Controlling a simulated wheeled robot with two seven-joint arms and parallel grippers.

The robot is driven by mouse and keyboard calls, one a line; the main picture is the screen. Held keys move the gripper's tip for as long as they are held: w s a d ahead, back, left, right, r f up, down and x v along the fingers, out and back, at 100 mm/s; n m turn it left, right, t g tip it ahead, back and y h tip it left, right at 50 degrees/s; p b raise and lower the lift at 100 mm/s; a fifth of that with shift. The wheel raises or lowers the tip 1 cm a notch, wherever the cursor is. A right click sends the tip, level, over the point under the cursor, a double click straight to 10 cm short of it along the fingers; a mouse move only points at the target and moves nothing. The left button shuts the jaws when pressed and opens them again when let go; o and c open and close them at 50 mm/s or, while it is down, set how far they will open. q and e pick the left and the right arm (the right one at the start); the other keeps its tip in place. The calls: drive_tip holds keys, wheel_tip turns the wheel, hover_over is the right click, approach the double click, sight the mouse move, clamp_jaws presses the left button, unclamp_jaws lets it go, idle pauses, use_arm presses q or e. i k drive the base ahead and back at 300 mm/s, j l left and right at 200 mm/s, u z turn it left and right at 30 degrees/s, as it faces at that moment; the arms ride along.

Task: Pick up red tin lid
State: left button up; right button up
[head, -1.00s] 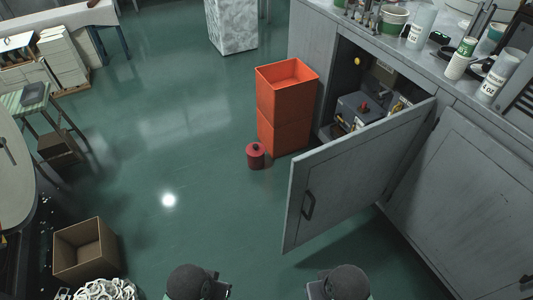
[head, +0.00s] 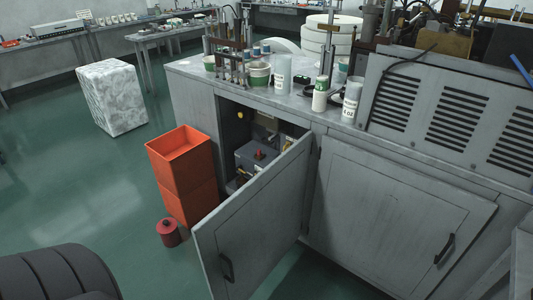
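A small red tin (head: 169,236) stands upright on the green floor, in front of the orange bin. Its red lid (head: 166,224) is on top, with a small knob in the middle. Nothing of mine touches the tin. Neither of my grippers shows in the head view. A dark ribbed rounded part at the bottom left looks like a piece of my own arm.
The tall orange bin (head: 183,174) stands behind the tin. An open grey cabinet door (head: 250,220) juts into the floor space right of the tin. The grey workbench (head: 395,175) fills the right. Floor (head: 90,195) is clear to the left.

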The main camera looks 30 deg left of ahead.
sight(165, 225)
drive_tip(key=j+z, duration=0.2)
drive_tip(key=j, duration=0.3)
drive_tip(key=k+j+z, duration=0.2)
drive_tip(key=j, duration=0.25)
drive_tip(key=j+z, duration=0.2)
drive_tip(key=j, duration=0.3)
drive_tip(key=k+j+z, duration=0.2)
drive_tip(key=j, duration=0.25)
drive_tip(key=k+j, duration=0.1)
drive_tip(key=j, duration=0.25)
drive_tip(key=k+j, duration=0.15)
drive_tip(key=j, duration=0.25)
drive_tip(key=k+j, duration=0.1)
drive_tip(key=j, duration=0.25)
drive_tip(key=k+j, duration=0.1)
drive_tip(key=j, duration=0.25)
drive_tip(key=k+j, duration=0.15)
drive_tip(key=j, duration=0.25)
drive_tip(key=k+j, duration=0.1)
drive_tip(key=j, duration=0.25)
drive_tip(key=k+j, duration=0.1)
drive_tip(key=j, duration=0.3)
